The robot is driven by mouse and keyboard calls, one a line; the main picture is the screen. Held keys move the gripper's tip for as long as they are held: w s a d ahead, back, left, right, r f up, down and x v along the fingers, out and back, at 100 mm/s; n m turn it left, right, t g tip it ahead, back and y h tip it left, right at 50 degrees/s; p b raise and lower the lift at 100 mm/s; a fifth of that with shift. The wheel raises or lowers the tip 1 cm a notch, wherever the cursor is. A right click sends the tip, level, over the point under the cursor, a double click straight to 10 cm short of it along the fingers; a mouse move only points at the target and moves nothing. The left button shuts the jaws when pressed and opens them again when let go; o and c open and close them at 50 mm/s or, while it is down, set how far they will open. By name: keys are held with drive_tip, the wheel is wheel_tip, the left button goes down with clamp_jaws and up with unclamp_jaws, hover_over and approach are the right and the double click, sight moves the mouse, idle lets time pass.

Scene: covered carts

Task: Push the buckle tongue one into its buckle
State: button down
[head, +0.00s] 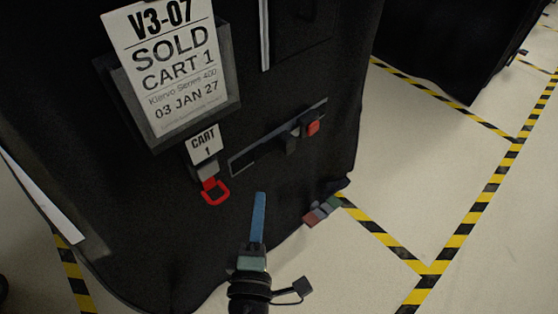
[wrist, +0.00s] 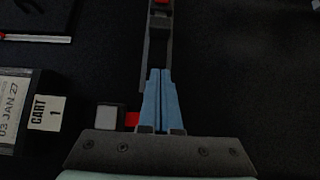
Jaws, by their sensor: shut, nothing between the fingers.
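The buckle (head: 312,128) has a red button and sits on a grey strap on the black cart cover in the head view. The dark buckle tongue (head: 290,145) lies on the same strap, just left of and below the buckle. I cannot tell how deep the tongue sits in it. My gripper (head: 260,194) has blue fingers, is shut and empty, and points at the cover below the strap. In the wrist view the fingertips (wrist: 159,72) lie just below the dark tongue (wrist: 158,50) in the picture. The buckle's red button (wrist: 162,2) is cut by the top edge.
A red pull loop (head: 215,192) hangs under the CART 1 tag (head: 204,145). A SOLD sign (head: 166,65) sits in a holder above. Coloured blocks (head: 322,210) show at the cover's lower right edge. Floor with striped tape (head: 470,200) is open at the right.

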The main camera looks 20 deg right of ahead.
approach(281, 146)
drive_tip(key=w+a, duration=0.1)
drive_tip(key=w, duration=0.3)
drive_tip(key=shift+w+d+p, duration=0.2)
drive_tip(key=shift+w+d, duration=0.15)
drive_tip(key=shift+d, duration=0.5)
drive_tip(key=shift+w+d+p, duration=0.2)
drive_tip(key=shift+w+d, duration=0.2)
drive_tip(key=shift+d, duration=0.45)
